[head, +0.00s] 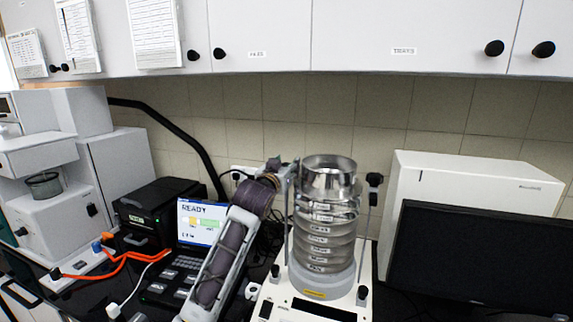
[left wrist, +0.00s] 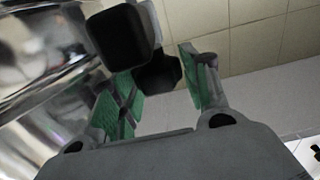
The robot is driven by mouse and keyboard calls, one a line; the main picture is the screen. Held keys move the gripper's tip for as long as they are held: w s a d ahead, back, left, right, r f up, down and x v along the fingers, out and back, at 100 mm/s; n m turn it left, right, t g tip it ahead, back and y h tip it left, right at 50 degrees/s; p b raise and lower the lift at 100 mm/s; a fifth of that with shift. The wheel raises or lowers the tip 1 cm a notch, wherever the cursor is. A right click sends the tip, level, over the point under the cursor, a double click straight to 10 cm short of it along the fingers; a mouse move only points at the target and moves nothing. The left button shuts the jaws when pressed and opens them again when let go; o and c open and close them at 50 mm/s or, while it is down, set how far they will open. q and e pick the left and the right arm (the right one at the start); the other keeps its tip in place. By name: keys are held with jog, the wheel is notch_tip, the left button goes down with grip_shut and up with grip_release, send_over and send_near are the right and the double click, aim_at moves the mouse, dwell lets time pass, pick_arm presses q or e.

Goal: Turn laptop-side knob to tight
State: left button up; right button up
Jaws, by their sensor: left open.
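The sieve shaker (head: 312,285) stands on the bench with a stack of round metal sieves (head: 318,240) and a clamp rod on each side. The laptop-side knob is the black lobed knob (left wrist: 120,38) in the left wrist view. In the head view my arm and gripper largely cover it. My left gripper (head: 284,172) is at the upper left of the stack. Its green-padded fingers (left wrist: 158,85) are apart, and part of the black knob shows between and beyond them. I cannot tell whether they touch it. My right gripper is not in view.
The other black knob (head: 374,180) tops the right rod. The laptop (head: 200,222) shows READY, left of my arm. A black box (head: 150,212) and orange cable lie farther left. A dark monitor (head: 480,255) and white box (head: 470,180) stand at the right. Cabinets hang above.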

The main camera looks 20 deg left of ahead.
pick_arm(q)
jog(key=shift+w, duration=0.25)
jog(key=c, duration=0.8)
